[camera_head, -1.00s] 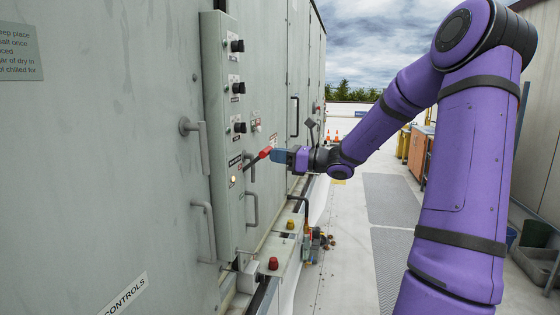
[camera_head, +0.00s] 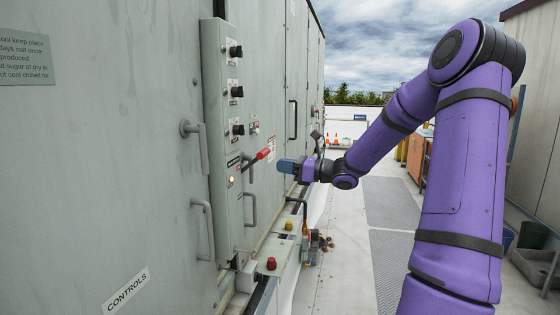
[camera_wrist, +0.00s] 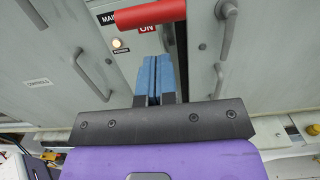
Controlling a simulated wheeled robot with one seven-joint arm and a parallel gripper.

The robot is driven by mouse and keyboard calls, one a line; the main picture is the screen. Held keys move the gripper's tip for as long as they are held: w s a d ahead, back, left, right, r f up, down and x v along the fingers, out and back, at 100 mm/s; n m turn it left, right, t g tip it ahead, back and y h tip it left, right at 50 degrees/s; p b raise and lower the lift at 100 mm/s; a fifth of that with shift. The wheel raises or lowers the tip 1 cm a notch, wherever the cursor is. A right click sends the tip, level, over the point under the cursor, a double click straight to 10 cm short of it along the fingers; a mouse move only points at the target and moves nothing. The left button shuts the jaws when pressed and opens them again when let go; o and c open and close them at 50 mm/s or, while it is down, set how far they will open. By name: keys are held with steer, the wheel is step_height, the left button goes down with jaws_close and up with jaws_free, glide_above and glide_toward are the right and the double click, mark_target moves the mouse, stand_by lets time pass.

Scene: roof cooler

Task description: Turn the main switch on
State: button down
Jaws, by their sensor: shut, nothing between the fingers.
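The main switch is a lever with a red handle (camera_head: 257,158) on the tall grey control panel (camera_head: 217,120). The handle points up and to the right in the head view. In the wrist view the red handle (camera_wrist: 150,19) lies across the top, in front of a red ON label (camera_wrist: 147,28) and beside a lit lamp (camera_wrist: 118,43). My gripper (camera_head: 283,165) is just right of the handle's end in the head view, with a visible gap. Its blue fingers (camera_wrist: 156,76) are together and empty, below the handle in the wrist view.
Several black knobs (camera_head: 236,91) sit above the lever. Door handles (camera_head: 203,230) stick out around the panel. A ledge with a red button (camera_head: 271,264) and a yellow button (camera_head: 289,226) stands below.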

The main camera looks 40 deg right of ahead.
steer(key=v, duration=1)
steer(key=shift+r, duration=0.35)
steer(key=s+a+f+n+g+h, duration=0.15)
steer(key=a+n+g, duration=0.25)
steer(key=a, duration=0.4)
steer(key=s+a+n+g+h, duration=0.1)
steer(key=s+a+n+g, duration=0.3)
steer(key=a, duration=0.3)
steer(key=s+a+n+g+h, duration=0.1)
steer(key=a+n+g, duration=0.35)
steer(key=a, duration=0.35)
steer(key=s+a+r+n+t+h, duration=0.1)
steer(key=s+n+h, duration=0.3)
steer(key=s+n, duration=0.4)
steer(key=s+a+r+n+t+h, duration=0.2)
steer(key=s+r+n+h, duration=0.1)
steer(key=s+n, duration=0.5)
steer(key=shift+s+a+h, duration=0.25)
steer(key=shift+s+h, duration=0.2)
steer(key=shift+s, duration=0.25)
steer(key=shift+r, duration=0.1)
